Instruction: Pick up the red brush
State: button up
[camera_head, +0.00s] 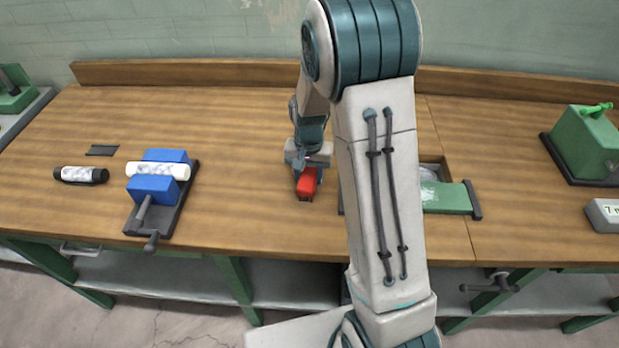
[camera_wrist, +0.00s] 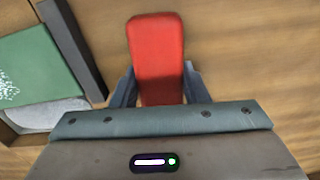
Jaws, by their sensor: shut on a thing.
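The red brush (camera_head: 306,184) is a red block-like piece at the middle of the wooden bench. It also shows in the wrist view (camera_wrist: 157,55), where its long red back points away from my gripper. My gripper (camera_head: 308,168) is shut on the brush, with a finger on each side of it in the wrist view (camera_wrist: 158,88). The underside of the brush is hidden, and I cannot tell whether it touches the bench.
A blue vise (camera_head: 153,187) holding a white cylinder stands to the left, beside a black-and-white cylinder (camera_head: 81,175). A box with a green lid (camera_head: 447,197) is right of my arm. A green container (camera_head: 586,145) stands far right.

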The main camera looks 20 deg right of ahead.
aim_at(311, 173)
jog(key=shift+r, duration=0.15)
jog(key=shift+r, duration=0.6)
jog(key=r, duration=0.1)
jog(key=r+b, duration=0.1)
jog(key=r, duration=0.1)
jog(key=shift+s+d, duration=0.15)
jog(key=shift+d, duration=0.05)
jog(key=s+d+r+b, duration=0.2)
jog(key=s+d+r, duration=0.4)
jog(key=s, duration=0.3)
jog(key=shift+s+r, duration=0.25)
jog(key=shift+o, duration=0.5)
jog(key=shift+d, duration=0.1)
